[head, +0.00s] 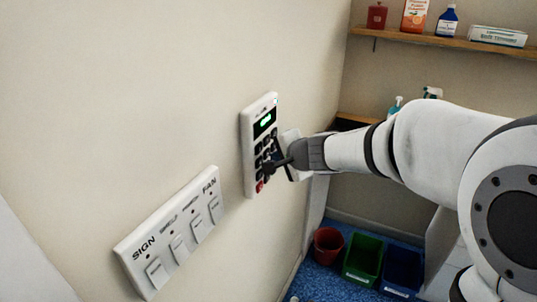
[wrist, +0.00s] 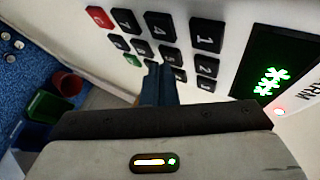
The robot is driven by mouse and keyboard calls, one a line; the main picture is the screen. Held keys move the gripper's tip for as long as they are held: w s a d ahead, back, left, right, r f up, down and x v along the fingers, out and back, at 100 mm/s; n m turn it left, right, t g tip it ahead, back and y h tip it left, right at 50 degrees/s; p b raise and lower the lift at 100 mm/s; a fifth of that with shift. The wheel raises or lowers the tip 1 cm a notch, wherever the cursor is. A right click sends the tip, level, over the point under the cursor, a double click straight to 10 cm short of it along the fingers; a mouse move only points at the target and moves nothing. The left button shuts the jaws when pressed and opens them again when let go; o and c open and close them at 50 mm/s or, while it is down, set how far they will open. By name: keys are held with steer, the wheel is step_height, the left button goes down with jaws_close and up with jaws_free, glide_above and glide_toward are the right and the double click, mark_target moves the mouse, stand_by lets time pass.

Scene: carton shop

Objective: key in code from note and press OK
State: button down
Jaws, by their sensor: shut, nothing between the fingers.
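The white keypad (head: 249,150) is mounted on the wall left of my gripper, with black number keys and a lit green display (head: 265,122). In the wrist view the keypad (wrist: 235,12) appears turned sideways; its display (wrist: 272,75) shows green asterisk-like marks. The red key (wrist: 98,17) and the green key (wrist: 132,60) are at its left end. My gripper (head: 269,166) is shut and empty, its tips at the lower keys. In the wrist view my gripper (wrist: 158,70) covers part of the keys; I cannot tell if it touches one. No note is in view.
A switch panel (head: 172,240) marked SIGN and FAN is on the wall lower left. A shelf (head: 450,42) holds bottles and boxes at the upper right. Red (head: 328,245), green (head: 362,260) and blue (head: 402,270) bins stand on the blue floor below.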

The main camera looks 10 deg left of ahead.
steer(key=shift+w+a, duration=0.1)
steer(key=shift+a, duration=0.2)
stand_by(0.5)
steer(key=shift+d, duration=0.1)
steer(key=shift+s+d+b, duration=0.25)
steer(key=shift+d+b, duration=0.05)
steer(key=shift+d, duration=0.35)
steer(key=shift+s+d+b, duration=0.2)
steer(key=shift+s+d, duration=0.1)
steer(key=shift+d, duration=0.5)
steer(key=shift+s+d+b, duration=0.15)
steer(key=shift+s+d, duration=0.15)
steer(key=shift+d, duration=0.45)
steer(key=shift+s+d+b, duration=0.2)
steer(key=shift+s+d, duration=0.1)
steer(key=shift+d, duration=0.5)
stand_by(0.9)
